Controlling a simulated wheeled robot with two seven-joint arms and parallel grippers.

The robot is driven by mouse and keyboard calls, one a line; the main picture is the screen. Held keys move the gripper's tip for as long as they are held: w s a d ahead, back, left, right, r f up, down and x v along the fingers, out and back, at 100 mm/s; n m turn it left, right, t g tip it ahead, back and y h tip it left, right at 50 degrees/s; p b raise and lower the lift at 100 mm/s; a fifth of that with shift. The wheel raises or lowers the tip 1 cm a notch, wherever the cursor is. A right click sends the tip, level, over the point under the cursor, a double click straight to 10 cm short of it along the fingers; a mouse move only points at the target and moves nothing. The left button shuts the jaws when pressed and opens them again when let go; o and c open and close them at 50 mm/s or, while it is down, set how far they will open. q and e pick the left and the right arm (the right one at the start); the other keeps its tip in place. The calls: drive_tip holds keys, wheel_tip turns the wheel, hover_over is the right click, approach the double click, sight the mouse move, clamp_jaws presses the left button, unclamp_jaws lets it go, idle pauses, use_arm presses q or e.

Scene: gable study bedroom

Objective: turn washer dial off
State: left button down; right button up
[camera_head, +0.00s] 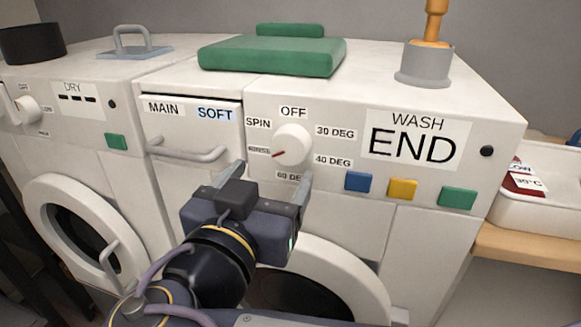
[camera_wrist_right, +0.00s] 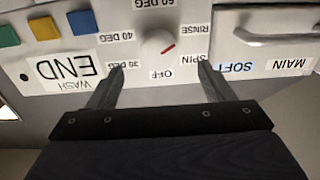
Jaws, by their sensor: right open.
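The washer dial (camera_head: 292,145) is a white round knob on the washer's front panel. Its red mark points left and slightly down, at the RINSE label; OFF is printed above the dial. In the right wrist view the panel appears upside down, and the dial (camera_wrist_right: 158,43) has its red mark toward RINSE. My right gripper (camera_head: 274,173) is open and empty, just in front of and below the dial in the head view. In the wrist view its fingertips (camera_wrist_right: 160,68) are spread wider than the dial, apart from it. My left gripper is out of view.
The detergent drawer handle (camera_head: 187,152) sticks out left of the dial. Blue (camera_head: 359,181), yellow (camera_head: 403,189) and green (camera_head: 457,197) buttons sit to its right, below a WASH END display (camera_head: 414,141). A dryer (camera_head: 75,150) stands at left. Folded green cloth (camera_head: 272,55) lies on top.

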sight(287, 153)
drive_tip(key=x, duration=0.7)
drive_tip(key=shift+d, duration=0.1)
drive_tip(key=shift+c, duration=0.4)
drive_tip(key=c, duration=0.9)
